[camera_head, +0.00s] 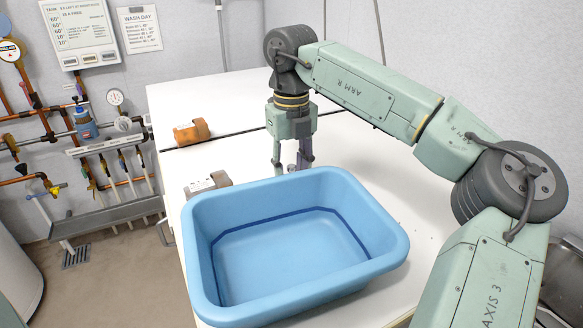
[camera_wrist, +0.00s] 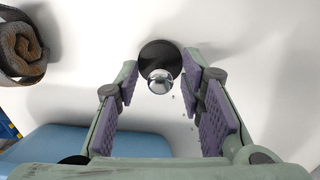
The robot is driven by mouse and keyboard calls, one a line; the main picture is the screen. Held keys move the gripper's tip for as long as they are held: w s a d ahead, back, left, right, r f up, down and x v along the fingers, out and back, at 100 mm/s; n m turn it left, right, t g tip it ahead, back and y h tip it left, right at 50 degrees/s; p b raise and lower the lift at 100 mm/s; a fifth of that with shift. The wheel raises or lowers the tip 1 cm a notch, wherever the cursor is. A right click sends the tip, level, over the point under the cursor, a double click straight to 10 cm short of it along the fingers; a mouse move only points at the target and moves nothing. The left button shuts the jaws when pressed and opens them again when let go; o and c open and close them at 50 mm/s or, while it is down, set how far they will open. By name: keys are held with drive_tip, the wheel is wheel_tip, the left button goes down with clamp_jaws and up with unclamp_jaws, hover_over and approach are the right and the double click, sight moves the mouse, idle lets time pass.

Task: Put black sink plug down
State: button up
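The black sink plug (camera_wrist: 154,52) is a round black disc with a shiny chrome knob (camera_wrist: 160,84). In the wrist view it is between my fingertips, over the white worktop, and appears to rest on it. My gripper (camera_wrist: 161,75) is open, with purple-grey pads on both sides of the knob and a visible gap to each. In the head view my gripper (camera_head: 291,162) points down at the worktop just behind the blue basin. The plug is not clearly seen there, hidden by the fingers and basin rim.
The blue basin (camera_head: 335,279) stands at the worktop's front; its edge shows in the wrist view (camera_wrist: 60,140). A rolled grey-brown item (camera_wrist: 22,48) lies nearby. An orange-brown item (camera_head: 192,132) lies farther back. The white worktop (camera_head: 200,97) is bare at the back left.

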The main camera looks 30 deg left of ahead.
sight(291, 166)
wheel_tip(291, 166, up, 12)
idle(0.4)
drive_tip(key=shift+r, duration=0.1)
